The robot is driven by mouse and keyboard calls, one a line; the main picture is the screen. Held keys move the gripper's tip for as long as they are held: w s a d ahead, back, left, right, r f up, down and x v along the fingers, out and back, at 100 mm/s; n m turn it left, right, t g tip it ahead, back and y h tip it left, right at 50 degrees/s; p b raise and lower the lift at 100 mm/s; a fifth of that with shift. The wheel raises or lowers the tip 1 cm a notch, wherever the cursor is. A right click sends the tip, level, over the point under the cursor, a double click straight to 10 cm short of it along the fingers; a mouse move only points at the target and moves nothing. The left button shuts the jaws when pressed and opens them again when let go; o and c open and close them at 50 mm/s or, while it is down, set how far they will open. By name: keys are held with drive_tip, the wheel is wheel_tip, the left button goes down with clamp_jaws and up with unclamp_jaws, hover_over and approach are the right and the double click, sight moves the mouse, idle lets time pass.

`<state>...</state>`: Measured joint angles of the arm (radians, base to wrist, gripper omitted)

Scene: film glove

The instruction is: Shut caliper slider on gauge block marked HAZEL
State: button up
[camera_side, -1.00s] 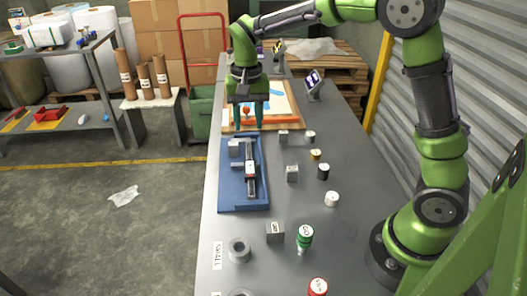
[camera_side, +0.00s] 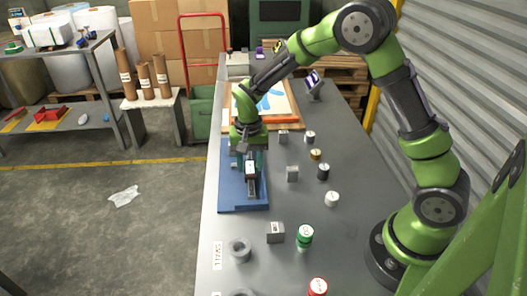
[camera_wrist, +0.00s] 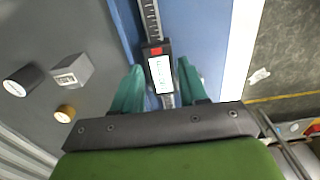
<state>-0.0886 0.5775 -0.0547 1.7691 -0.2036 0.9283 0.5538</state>
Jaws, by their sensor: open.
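The caliper lies on a blue tray (camera_side: 233,200), its slider (camera_side: 250,168) carrying a white display. My gripper (camera_side: 251,160) is low over the tray at the slider. In the wrist view its two teal fingers (camera_wrist: 160,66) are apart, one on each side of the slider (camera_wrist: 161,76); I cannot tell if either touches it. The caliper's scale bar (camera_wrist: 149,20) runs on past the slider. Grey blocks with labels stand right of the tray, one in the middle (camera_side: 292,174) and one in front (camera_side: 275,232). I cannot read HAZEL on any. The tray's far end is hidden by my gripper.
Right of the tray stand small cylinders, among them a black one (camera_side: 323,171) and a white one (camera_side: 332,199). A framed board (camera_side: 285,105) lies beyond the tray.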

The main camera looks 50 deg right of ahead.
sight(249, 154)
drive_tip(key=shift+f, duration=1.05)
drive_tip(key=c, duration=0.7)
drive_tip(key=shift+w+d+r, duration=0.1)
drive_tip(key=shift+w+d, duration=2.95)
